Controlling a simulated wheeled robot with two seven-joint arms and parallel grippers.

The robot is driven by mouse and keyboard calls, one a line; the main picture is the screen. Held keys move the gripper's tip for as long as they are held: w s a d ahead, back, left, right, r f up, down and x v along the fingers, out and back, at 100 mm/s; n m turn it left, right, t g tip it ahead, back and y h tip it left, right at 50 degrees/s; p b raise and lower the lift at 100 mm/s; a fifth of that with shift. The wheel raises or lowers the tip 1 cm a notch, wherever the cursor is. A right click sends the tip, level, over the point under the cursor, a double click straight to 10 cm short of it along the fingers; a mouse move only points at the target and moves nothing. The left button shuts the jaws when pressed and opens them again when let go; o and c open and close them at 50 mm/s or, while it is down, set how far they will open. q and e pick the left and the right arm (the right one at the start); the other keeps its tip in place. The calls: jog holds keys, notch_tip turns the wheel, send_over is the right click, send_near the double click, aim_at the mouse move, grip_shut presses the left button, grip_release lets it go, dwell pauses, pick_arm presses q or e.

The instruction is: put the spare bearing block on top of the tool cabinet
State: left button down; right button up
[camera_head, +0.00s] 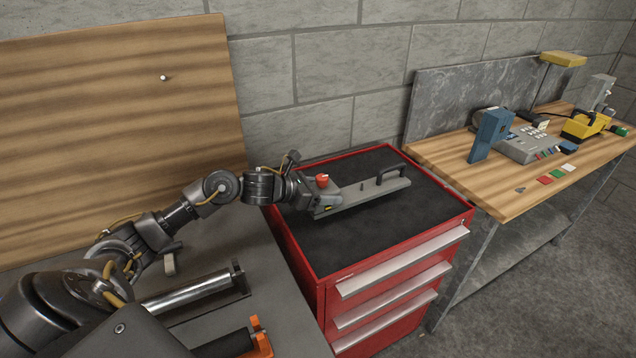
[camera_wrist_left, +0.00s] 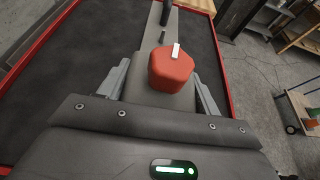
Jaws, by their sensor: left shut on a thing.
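The tool cabinet (camera_head: 398,262) is red with pale drawer pulls and a dark top mat. A long grey piece (camera_head: 352,193), which I take to be the spare bearing block, lies along the cabinet top, with a red knob at its near end and a black handle at its far end. My left gripper (camera_head: 318,203) is shut on its near end. In the left wrist view the red knob (camera_wrist_left: 171,70) stands between the fingers, with the grey body under it. I cannot tell whether the piece touches the mat. My right gripper is not in view.
A wooden bench (camera_head: 480,190) to the right holds a blue box (camera_head: 490,136), a yellow tool (camera_head: 585,125) and small items. A grey table at lower left carries a metal roller (camera_head: 188,297) and orange parts (camera_head: 260,340). The mat's front is clear.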

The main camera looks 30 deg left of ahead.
pick_arm(q)
jog(key=shift+w+f, duration=0.1)
jog(key=shift+w, duration=0.35)
jog(key=shift+w+f, duration=0.25)
jog(key=shift+f, duration=0.1)
notch_tip(320, 180, down, 2)
jog(key=shift+f+p, duration=0.1)
jog(key=shift+p, duration=0.9)
jog(key=shift+f, duration=0.4)
jog(key=c, duration=0.8)
grip_release()
jog(key=shift+s+f, duration=0.1)
jog(key=shift+f, duration=0.25)
jog(key=o, duration=0.5)
jog(key=shift+s+r, duration=0.1)
jog(key=shift+r, duration=0.05)
